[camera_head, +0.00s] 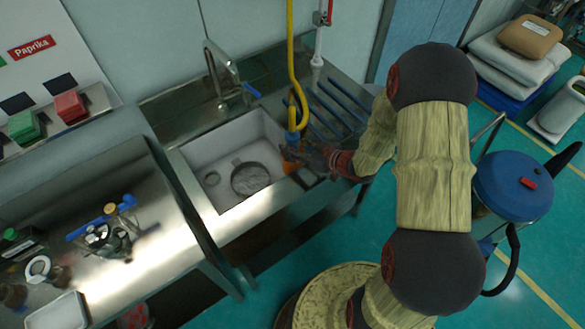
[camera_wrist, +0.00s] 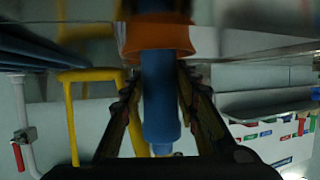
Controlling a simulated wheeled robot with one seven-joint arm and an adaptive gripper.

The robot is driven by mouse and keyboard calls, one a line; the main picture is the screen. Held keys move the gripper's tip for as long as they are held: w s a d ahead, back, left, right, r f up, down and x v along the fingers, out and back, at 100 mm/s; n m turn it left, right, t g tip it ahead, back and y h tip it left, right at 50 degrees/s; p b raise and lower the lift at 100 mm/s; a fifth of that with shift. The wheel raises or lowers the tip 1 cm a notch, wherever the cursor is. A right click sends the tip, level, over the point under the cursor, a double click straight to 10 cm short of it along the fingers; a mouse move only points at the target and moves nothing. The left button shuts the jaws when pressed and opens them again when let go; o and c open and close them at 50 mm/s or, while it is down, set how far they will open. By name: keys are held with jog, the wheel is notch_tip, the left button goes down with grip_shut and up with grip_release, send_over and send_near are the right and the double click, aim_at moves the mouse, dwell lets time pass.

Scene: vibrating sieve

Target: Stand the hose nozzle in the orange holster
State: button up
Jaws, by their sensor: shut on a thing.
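The hose nozzle is blue, at the end of the yellow hose (camera_head: 292,60). In the head view its blue body (camera_head: 292,136) shows beside the sink's right rim. In the wrist view, which looks upside down, the blue nozzle (camera_wrist: 161,115) lies between the two fingers of my gripper (camera_wrist: 157,85). The orange holster (camera_wrist: 158,36) encircles the nozzle, and blue shows on both sides of its ring. In the head view the orange holster (camera_head: 290,164) is partly hidden by my gripper (camera_head: 302,155). My gripper is shut on the nozzle. I cannot tell whether the nozzle is fully seated.
The sink (camera_head: 229,194) holds a round sieve or pan (camera_head: 250,178). A faucet (camera_head: 222,75) stands behind it. Blue bars (camera_head: 335,105) lie on the right drainboard. A blue-lidded drum (camera_head: 513,185) stands on the floor at right.

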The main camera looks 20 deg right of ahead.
jog(key=o, duration=1.2)
jog(key=shift+s, duration=0.1)
jog(key=v, duration=1.1)
jog(key=shift+s+d+r, duration=0.2)
jog(key=shift+s+r, duration=0.05)
